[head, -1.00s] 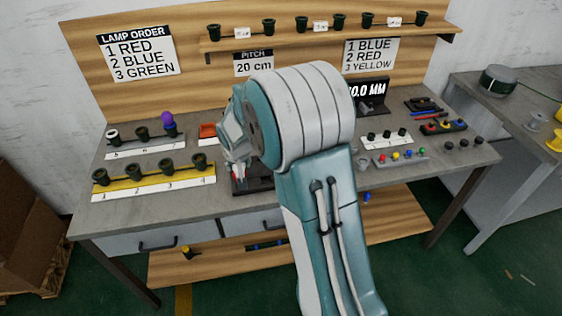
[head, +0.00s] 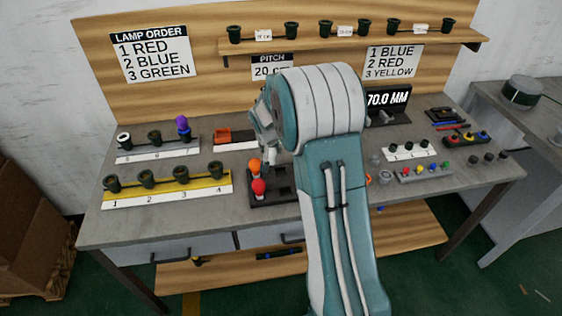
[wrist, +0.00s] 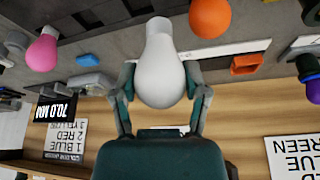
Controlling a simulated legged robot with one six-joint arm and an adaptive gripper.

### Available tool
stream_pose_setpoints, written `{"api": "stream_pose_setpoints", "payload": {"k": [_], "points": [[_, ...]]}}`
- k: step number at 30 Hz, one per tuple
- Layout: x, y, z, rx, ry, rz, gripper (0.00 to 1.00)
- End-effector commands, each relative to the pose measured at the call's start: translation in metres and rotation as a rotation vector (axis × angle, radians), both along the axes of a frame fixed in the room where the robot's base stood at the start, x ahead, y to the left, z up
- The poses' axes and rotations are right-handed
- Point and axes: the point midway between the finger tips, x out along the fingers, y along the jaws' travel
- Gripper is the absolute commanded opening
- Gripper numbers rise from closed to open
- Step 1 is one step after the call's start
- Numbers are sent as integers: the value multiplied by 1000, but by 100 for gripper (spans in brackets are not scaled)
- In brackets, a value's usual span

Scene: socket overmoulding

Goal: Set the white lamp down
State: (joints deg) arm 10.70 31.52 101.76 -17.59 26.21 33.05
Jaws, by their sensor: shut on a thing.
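The white lamp (wrist: 160,65) is between the two fingers of my gripper (wrist: 161,88) in the wrist view, its wide bulb end toward the palm and its narrow neck pointing away. My gripper is shut on it. A black tray (head: 283,200) with square pockets lies beneath, partly hidden by my arm.
An orange lamp (head: 255,166) and a red lamp (head: 259,187) stand at the tray's left side. A yellow numbered socket strip (head: 215,187) is to the left, an orange block (head: 223,136) behind. The wrist view shows a pink lamp (wrist: 42,53) off to one side.

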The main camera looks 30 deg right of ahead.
Motion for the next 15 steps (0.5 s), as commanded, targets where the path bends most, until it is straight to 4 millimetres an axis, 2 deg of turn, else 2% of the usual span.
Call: {"api": "stream_pose_setpoints", "payload": {"k": [3, 6, 11, 15], "points": [[3, -19, -21, 4, 1, -4, 6], [5, -28, -30, 4, 0, -2, 6], [7, -36, -39, 5, -1, -3, 6], [7, -38, -58, 3, 3, -1, 6]]}}
